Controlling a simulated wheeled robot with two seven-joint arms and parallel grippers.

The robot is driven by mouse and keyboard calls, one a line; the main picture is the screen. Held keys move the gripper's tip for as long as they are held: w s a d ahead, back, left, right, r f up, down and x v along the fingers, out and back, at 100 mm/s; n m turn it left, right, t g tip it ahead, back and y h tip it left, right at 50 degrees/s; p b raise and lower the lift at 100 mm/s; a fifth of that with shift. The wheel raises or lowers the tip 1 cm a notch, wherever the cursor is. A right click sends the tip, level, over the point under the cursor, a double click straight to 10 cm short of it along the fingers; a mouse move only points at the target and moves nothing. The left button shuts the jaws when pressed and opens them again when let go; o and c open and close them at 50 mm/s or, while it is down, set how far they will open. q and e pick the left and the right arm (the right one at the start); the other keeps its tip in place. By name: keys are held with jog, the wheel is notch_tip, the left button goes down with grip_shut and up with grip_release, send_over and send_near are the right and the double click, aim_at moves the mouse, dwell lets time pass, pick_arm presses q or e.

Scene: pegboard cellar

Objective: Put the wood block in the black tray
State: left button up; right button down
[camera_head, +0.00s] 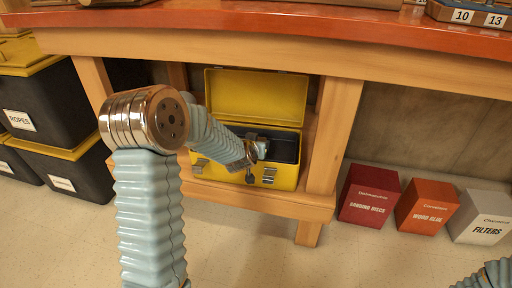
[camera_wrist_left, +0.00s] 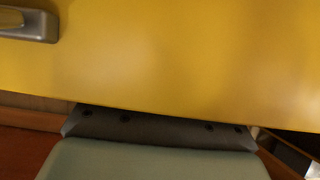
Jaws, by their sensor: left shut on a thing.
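A yellow toolbox (camera_head: 207,170) stands on the low shelf with its lid (camera_head: 250,95) raised. Its inside shows a black tray (camera_head: 287,148). My left gripper (camera_head: 262,148) is at the tray's front side, over the toolbox's front edge. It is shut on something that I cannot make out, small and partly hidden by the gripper. No wood block can be told apart in either view. In the left wrist view a yellow panel (camera_wrist_left: 180,60) of the toolbox fills most of the picture, and the fingertips are hidden. My right gripper is out of view.
The wooden bench top (camera_head: 330,55) overhangs the toolbox, and a bench leg (camera_head: 335,130) stands close on its right. Black bins with yellow lids (camera_head: 40,105) are at left. Red (camera_head: 370,195), orange (camera_head: 427,207) and grey (camera_head: 482,216) boxes stand on the floor at right.

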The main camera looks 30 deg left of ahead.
pick_arm(q)
jog(key=shift+f, duration=0.2)
jog(key=o, duration=1.1)
jog(key=shift+c, duration=0.2)
jog(key=shift+r, duration=0.15)
jog(key=shift+s+r, duration=0.15)
jog(key=shift+r, duration=0.1)
jog(key=p+v, duration=0.2)
jog(key=v, duration=0.9)
jog(key=shift+s, duration=0.35)
jog(key=shift+d, duration=0.1)
